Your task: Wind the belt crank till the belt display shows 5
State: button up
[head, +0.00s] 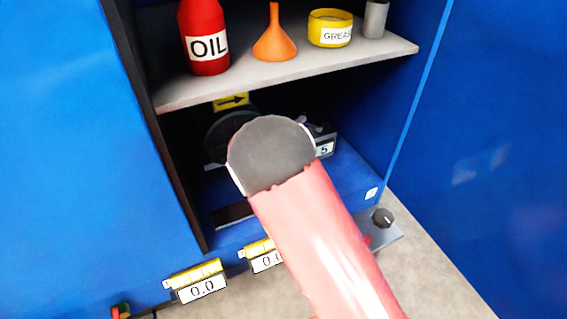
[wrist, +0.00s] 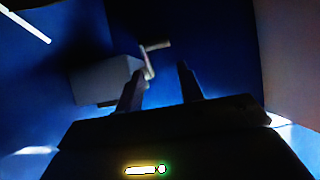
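In the wrist view, a small crank (wrist: 149,64) with a pale handle sticks out beside a grey box (wrist: 103,80). My gripper (wrist: 161,70) has its two dark fingers apart with nothing clearly between them. The crank is ahead of the fingers, nearer the left one; whether they touch is unclear. In the head view, my arm hides the gripper and most of the crank area. Two displays with yellow labels sit on the cabinet's lower front: the left display (head: 203,288) reads 0.0, the right display (head: 265,261) is partly covered. Their labels are too small to read.
A shelf (head: 290,76) above my arm holds an oil bottle (head: 204,40), an orange funnel (head: 274,38), a grease tin (head: 330,29) and a grey cylinder (head: 375,19). Below it are a dark wheel (head: 222,128), a yellow arrow sign (head: 231,101) and a black knob (head: 383,217). Blue walls flank the opening.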

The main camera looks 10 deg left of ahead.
jog(key=s+a+p, duration=0.1)
jog(key=s, duration=1.3)
jog(key=shift+a+r, duration=0.15)
jog(key=shift+a, duration=0.25)
jog(key=shift+s, duration=0.1)
jog(key=w+d+r+n+g+y, duration=0.2)
jog(key=w+r+n+y, duration=0.3)
jog(key=r+y, duration=0.1)
jog(key=s+d+r+n+g+y, duration=0.3)
jog(key=d+r+n+y, duration=0.15)
jog(key=r+n, duration=0.2)
jog(key=s+d+r+n+g+h, duration=0.1)
jog(key=s+d+n+g+h, duration=0.15)
jog(key=s+d+n, duration=0.6)
jog(key=s+d+r+n+g+h, duration=0.1)
jog(key=s+d+n+g, duration=0.2)
jog(key=s+d, duration=0.95)
jog(key=s+a+r+p, duration=0.2)
jog(key=a+r+p, duration=0.2)
jog(key=r+p, duration=0.3)
jog(key=shift+s+r+y+p, duration=0.25)
jog(key=shift+r+y+p, duration=0.05)
jog(key=shift+p, duration=0.3)
